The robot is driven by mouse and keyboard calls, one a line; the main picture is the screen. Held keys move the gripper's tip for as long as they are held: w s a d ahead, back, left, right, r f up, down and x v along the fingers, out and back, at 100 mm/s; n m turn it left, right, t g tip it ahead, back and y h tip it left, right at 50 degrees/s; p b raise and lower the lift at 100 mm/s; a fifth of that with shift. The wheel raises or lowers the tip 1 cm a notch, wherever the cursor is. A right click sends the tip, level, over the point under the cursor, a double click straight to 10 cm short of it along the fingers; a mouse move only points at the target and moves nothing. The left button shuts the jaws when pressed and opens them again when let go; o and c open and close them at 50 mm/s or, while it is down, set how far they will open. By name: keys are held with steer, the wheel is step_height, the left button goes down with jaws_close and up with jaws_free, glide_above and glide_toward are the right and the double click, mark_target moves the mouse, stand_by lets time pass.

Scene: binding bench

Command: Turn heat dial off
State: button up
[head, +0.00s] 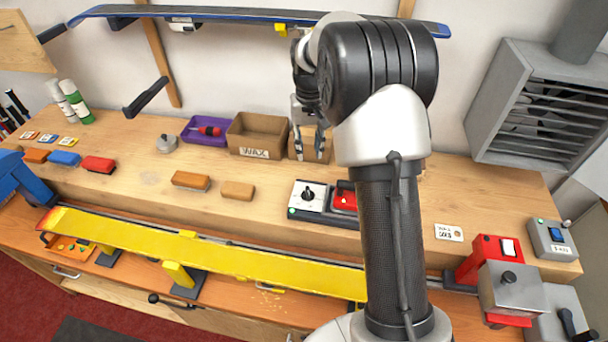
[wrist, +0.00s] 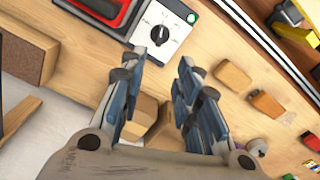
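The heat dial (head: 308,194) is a black knob on a white panel, on the bench's front part in the head view. A small green lamp glows at the panel's corner. In the wrist view the dial (wrist: 160,34) lies just beyond the fingertips, with marks around it too small to read. The wrist view shows a clear gap between the blue-grey fingers of my gripper (wrist: 164,60). Nothing touches the dial.
A red rocker switch (head: 345,197) sits right beside the dial panel. A cardboard WAX box (head: 256,136) and a purple tray (head: 205,131) stand at the back. A yellow ski (head: 200,249) lies along the front. Brushes and cork blocks lie to the left.

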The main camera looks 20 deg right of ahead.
mark_target(308, 191)
step_height(308, 191, down, 18)
steer(key=b, duration=0.2)
steer(key=shift+r+b, duration=0.25)
steer(key=shift+b, duration=0.1)
steer(key=shift+c, duration=0.5)
jaws_close()
